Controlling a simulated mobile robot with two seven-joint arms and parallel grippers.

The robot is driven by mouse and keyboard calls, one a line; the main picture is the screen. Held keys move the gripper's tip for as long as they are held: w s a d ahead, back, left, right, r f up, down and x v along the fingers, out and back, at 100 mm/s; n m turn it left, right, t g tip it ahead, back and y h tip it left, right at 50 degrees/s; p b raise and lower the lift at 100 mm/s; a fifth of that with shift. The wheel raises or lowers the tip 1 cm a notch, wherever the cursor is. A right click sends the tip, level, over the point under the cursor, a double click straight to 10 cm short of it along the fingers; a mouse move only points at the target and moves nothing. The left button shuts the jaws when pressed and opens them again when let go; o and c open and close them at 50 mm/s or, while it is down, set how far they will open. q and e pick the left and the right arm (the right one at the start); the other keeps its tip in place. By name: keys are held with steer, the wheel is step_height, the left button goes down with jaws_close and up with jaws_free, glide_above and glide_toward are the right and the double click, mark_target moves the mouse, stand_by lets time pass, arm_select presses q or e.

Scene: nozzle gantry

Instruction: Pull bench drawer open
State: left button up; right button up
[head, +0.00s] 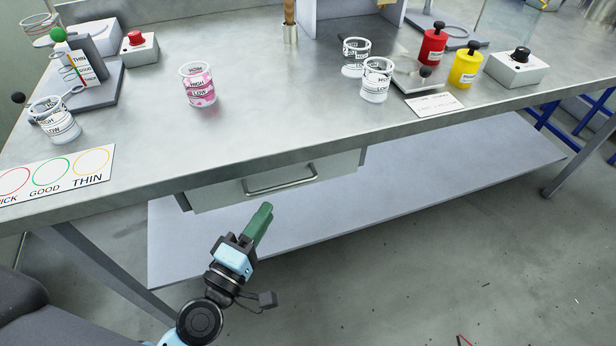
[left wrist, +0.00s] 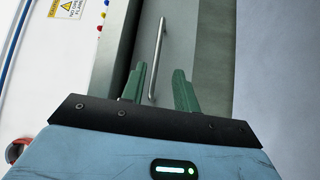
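The bench drawer (head: 335,166) is a light grey front under the bench's front edge. None of its inside shows. Its metal bar handle (head: 281,180) runs along the middle of the front. My left gripper (head: 264,208) has green fingers and points up toward the drawer, a little below and left of the handle in the head view. In the left wrist view, the green fingers (left wrist: 160,72) are apart with nothing between them. The handle (left wrist: 158,48) shows ahead, past the fingertips and roughly in line with the gap. My right gripper is not in view.
The metal benchtop (head: 270,110) overhangs the drawer. On it stand a cup with pink contents (head: 198,86), clear cups (head: 376,82), and red (head: 433,46) and yellow (head: 466,67) bottles. A lower shelf (head: 420,190) lies beneath.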

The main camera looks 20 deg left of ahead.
mark_target(283, 185)
arm_select(q)
steer(key=shift+w+r, duration=0.15)
steer(key=shift+r, duration=0.15)
steer(key=p+x, duration=0.1)
steer(key=x, duration=0.6)
steer(key=shift+w+d, duration=0.1)
steer(key=shift+w, duration=0.2)
jaws_close()
